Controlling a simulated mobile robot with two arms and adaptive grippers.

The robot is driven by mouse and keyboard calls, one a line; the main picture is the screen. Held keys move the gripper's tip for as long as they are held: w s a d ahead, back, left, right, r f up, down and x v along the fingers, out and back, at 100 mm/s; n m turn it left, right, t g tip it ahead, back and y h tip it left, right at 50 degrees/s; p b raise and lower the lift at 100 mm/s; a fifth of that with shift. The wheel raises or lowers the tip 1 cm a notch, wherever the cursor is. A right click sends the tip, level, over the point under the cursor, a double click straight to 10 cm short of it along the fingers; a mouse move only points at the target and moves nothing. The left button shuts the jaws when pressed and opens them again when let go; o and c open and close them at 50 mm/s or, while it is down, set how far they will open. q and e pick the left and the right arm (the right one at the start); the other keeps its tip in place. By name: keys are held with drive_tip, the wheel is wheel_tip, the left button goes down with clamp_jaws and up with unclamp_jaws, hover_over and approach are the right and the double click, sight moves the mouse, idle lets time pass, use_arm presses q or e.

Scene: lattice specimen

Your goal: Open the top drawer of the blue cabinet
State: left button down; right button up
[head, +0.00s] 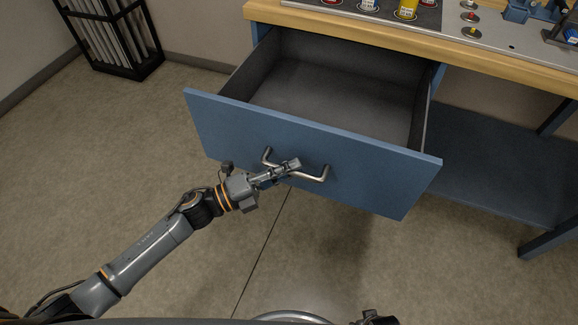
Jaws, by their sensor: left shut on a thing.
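The blue top drawer (372,165) stands pulled well out from under the wooden worktop. Its grey inside (335,92) shows and looks empty. A metal bar handle (316,178) is fixed across the middle of its front. My left gripper (287,168) comes in from the lower left and is shut on the handle's bar. The fingers hide part of the bar. My right gripper cannot be made out; only a small dark part shows at the bottom edge.
The wooden worktop (470,55) carries a dark mat with several small coloured items and a grey plate with parts. A blue lower shelf (500,165) is at the right. A black rack (112,38) stands at the back left. The floor at left is clear.

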use_arm(q)
drive_tip(key=c, duration=1.3)
unclamp_jaws()
drive_tip(key=shift+c, duration=0.2)
drive_tip(key=v, duration=1.2)
